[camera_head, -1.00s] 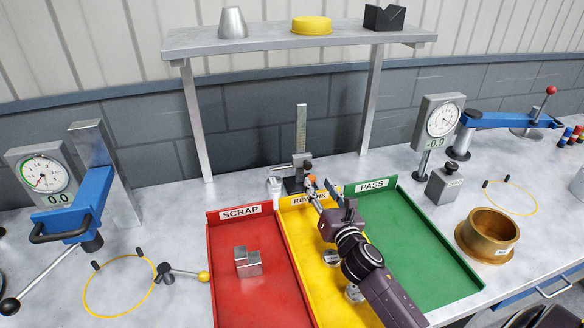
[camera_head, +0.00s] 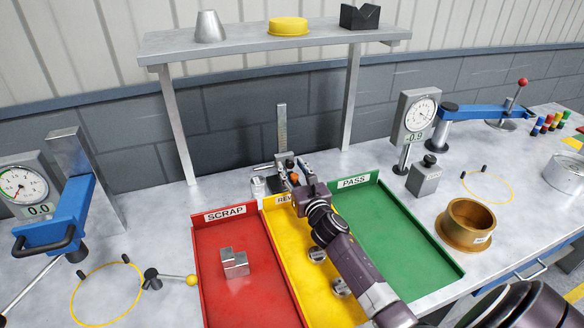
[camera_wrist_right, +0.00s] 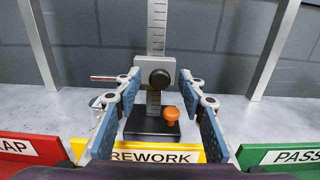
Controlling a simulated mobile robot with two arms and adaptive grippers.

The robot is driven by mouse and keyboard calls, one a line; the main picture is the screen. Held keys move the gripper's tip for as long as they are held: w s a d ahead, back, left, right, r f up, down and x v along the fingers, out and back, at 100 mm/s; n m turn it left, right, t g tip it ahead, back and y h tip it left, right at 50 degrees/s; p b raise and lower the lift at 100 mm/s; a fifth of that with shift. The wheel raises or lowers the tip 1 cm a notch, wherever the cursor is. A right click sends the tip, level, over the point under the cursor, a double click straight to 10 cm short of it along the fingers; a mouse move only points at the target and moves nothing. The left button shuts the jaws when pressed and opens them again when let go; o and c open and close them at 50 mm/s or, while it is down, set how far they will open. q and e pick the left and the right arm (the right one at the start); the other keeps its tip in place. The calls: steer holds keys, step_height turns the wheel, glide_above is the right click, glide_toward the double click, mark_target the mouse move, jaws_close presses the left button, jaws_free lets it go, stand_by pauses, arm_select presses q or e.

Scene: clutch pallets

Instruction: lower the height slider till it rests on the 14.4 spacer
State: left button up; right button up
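The height gauge stands upright behind the yellow tray, with a graduated column (camera_head: 282,125) and a black base (camera_wrist_right: 150,130). An orange knob (camera_wrist_right: 172,115) is low in front of the column. Small silver pieces (camera_head: 258,187) stand left of the base; I cannot read which is the 14.4 spacer. My right gripper (camera_wrist_right: 160,84) is open, its fingers either side of the slider, no clear contact. My left gripper is not in view.
Red scrap tray (camera_head: 225,285), yellow rework tray (camera_head: 282,240) and green pass tray (camera_head: 400,235) lie in front. A shelf (camera_head: 230,43) on posts (camera_head: 350,100) is overhead. A dial gauge (camera_head: 415,115) and a brass ring (camera_head: 467,224) are to the right.

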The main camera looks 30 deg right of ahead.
steer(key=shift+w, duration=0.1)
jaws_close()
stand_by(0.3)
step_height(320, 180, down, 4)
steer(key=b, duration=0.4)
steer(key=shift+f, duration=0.2)
jaws_free()
